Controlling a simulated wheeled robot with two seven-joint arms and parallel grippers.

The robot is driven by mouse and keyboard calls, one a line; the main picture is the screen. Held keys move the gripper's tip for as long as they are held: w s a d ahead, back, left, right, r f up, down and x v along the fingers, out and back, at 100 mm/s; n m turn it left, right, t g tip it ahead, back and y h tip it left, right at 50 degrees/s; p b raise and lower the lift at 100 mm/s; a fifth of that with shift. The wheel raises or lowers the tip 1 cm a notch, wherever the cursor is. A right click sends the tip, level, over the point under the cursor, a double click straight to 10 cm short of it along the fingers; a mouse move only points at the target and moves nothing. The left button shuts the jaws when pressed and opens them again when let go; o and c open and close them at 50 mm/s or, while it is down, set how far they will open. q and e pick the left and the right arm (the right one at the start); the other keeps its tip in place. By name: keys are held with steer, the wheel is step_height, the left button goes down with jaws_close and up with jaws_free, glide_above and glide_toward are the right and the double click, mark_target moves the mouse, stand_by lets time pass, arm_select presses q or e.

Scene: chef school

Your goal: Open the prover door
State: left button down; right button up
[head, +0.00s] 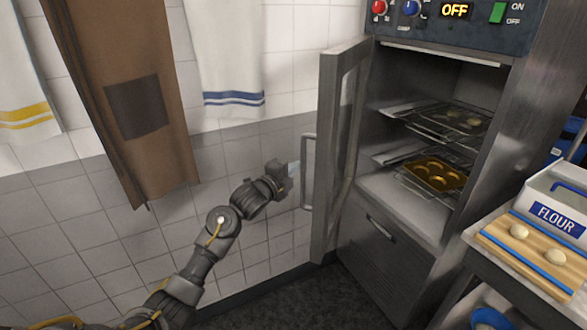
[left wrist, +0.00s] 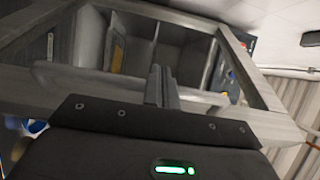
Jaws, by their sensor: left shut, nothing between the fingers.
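The prover (head: 385,250) is a steel cabinet with a control panel on top. Its glazed door (head: 332,150) stands swung wide open to the left, so the inside shows. The door's upright bar handle (head: 307,172) is on the side facing my left arm. My left gripper (head: 293,169) is shut and empty, with its fingertips close to the handle. In the left wrist view the shut fingers (left wrist: 160,82) point at the door frame (left wrist: 262,90), near the handle bar (left wrist: 90,82). I cannot tell whether they touch the bar. My right gripper is not in view.
Inside the prover are wire racks (head: 440,125) and a golden muffin tin (head: 435,174). At right, a table holds a flour bin (head: 557,215) and a wooden board (head: 500,236) with dough balls. A brown apron (head: 120,90) and towels hang on the tiled wall.

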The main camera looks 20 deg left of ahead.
arm_select(q)
steer(key=a, duration=0.2)
steer(key=w+a, duration=0.1)
steer(key=a, duration=0.1)
steer(key=shift+b, duration=0.4)
steer(key=shift+d, duration=0.15)
steer(key=shift+s, duration=0.1)
stand_by(0.5)
